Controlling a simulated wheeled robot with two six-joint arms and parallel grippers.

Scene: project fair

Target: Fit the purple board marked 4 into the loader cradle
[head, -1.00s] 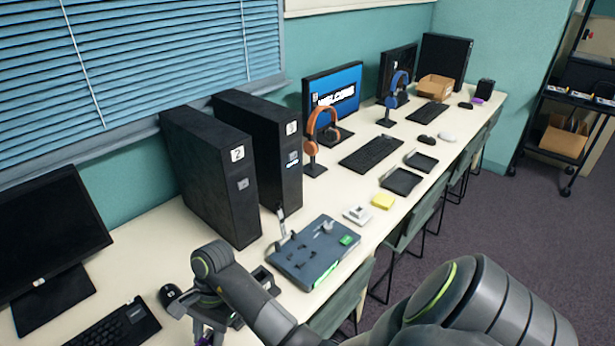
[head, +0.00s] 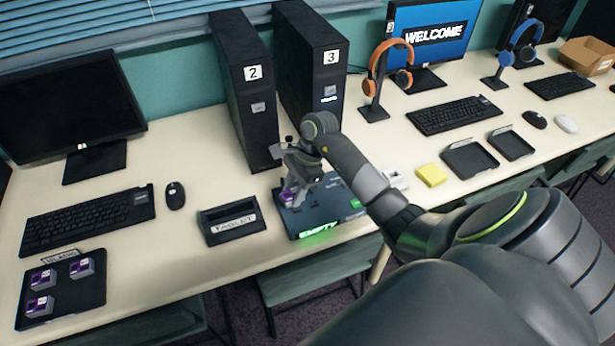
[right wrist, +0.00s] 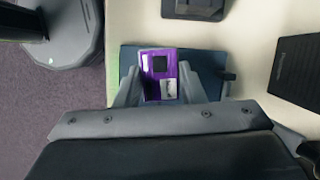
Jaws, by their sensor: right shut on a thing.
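My right gripper (head: 291,188) is shut on a purple board (head: 286,197) with a dark chip and pale labels. In the right wrist view the board (right wrist: 158,62) sits between the two fingers; I cannot read a 4 on it. It is over the left part of the loader (head: 328,209), a dark blue-grey plate with a lit green EMPTY sign on its front edge. The plate also shows behind the board in the right wrist view (right wrist: 207,63). The gripper hides the cradle, and I cannot tell whether the board touches it. My left gripper is out of view.
Computer towers 2 (head: 243,90) and 3 (head: 310,65) stand behind the loader. A tray (head: 62,290) with several purple boards lies at the front left. A yellow block (head: 431,175) is to the right.

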